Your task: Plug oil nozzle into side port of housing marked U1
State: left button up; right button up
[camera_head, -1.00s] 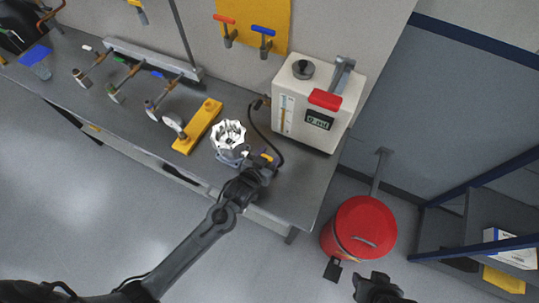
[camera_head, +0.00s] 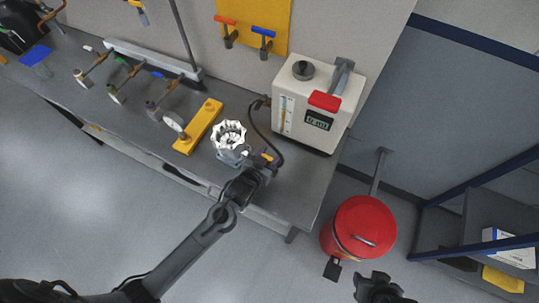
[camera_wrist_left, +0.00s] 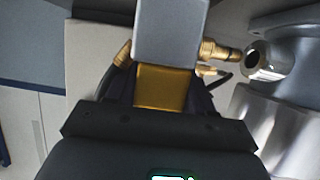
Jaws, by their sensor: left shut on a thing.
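The oil nozzle (camera_wrist_left: 165,35) is a grey block with a yellow grip band and a brass tip pointing right in the left wrist view. My left gripper (camera_head: 267,164) is shut on it at the bench's front edge. The housing (camera_head: 230,154), silver with a white scalloped top, stands just left of the gripper. In the left wrist view the housing's round side port (camera_wrist_left: 266,61) faces the brass tip, with a small gap visible between them. No U1 mark is readable. My right gripper (camera_head: 378,287) is at the bottom edge, away from the bench; its jaw state is unclear.
A yellow bar (camera_head: 198,127) lies left of the housing. A red bin (camera_head: 360,229) stands on the floor right of the bench.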

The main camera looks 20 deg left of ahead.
pick_arm(q)
jog(key=shift+p, duration=0.35)
dwell(0.3)
jog(key=shift+r+p, duration=0.1)
jog(key=shift+p, duration=0.2)
dwell(0.5)
jog(key=shift+a, duration=0.35)
dwell(0.4)
jog(key=shift+w+a+p, duration=0.15)
jog(key=shift+a+p, duration=0.45)
jog(key=shift+a, duration=0.45)
jog(key=o, duration=1.3)
jog(key=shift+s, duration=0.3)
jog(key=v, duration=1)
jog(key=shift+r, duration=0.1)
